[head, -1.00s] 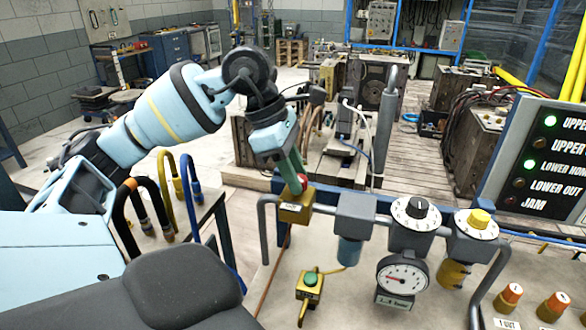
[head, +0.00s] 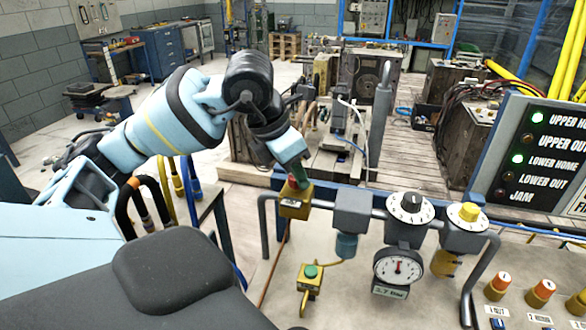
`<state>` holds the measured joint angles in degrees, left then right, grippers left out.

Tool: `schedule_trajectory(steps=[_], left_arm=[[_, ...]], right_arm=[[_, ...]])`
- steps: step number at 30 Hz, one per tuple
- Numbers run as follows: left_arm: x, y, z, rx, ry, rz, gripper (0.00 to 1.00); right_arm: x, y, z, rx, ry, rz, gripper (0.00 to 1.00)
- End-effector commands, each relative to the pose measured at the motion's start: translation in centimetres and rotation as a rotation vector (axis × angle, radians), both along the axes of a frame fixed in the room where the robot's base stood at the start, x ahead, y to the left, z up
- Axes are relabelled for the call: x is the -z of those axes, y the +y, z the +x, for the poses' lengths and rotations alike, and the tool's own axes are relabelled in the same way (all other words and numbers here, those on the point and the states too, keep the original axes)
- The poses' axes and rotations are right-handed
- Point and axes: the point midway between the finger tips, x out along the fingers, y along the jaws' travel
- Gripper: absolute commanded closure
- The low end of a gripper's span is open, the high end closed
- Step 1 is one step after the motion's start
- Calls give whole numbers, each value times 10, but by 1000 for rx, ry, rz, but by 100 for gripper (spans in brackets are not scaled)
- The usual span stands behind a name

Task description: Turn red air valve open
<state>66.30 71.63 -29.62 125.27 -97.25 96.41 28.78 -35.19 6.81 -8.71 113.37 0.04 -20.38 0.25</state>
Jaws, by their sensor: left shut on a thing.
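The red air valve knob (head: 299,184) sits on a yellow valve block (head: 295,204) at the left end of the grey pipe. Only a small part of the knob shows; my gripper hides the rest. My left gripper (head: 297,175) reaches down from above and is shut on the knob. A round pressure gauge (head: 397,268) hangs right of the valve, with its needle pointing about straight up. The small readout below it seems to be 3.7 bar. My right gripper is out of view.
Right of the valve, the pipe carries a grey filter unit (head: 352,210), a dial with a black knob (head: 410,207) and one with a yellow knob (head: 467,214). A lit status panel (head: 535,155) stands at right.

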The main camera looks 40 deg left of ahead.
Motion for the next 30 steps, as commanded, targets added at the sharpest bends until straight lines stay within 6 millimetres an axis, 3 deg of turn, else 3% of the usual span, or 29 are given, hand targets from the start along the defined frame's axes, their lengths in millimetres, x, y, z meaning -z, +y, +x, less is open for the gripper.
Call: schedule_trajectory(steps=[16,17,21,30], left_arm=[[0,0,0,-22,1,0,92],[0,0,0,-22,1,0,65],[0,0,0,-22,1,0,47],[-1,0,0,-22,0,0,47]], right_arm=[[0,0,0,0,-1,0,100],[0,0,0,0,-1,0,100],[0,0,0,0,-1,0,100],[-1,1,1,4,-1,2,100]])
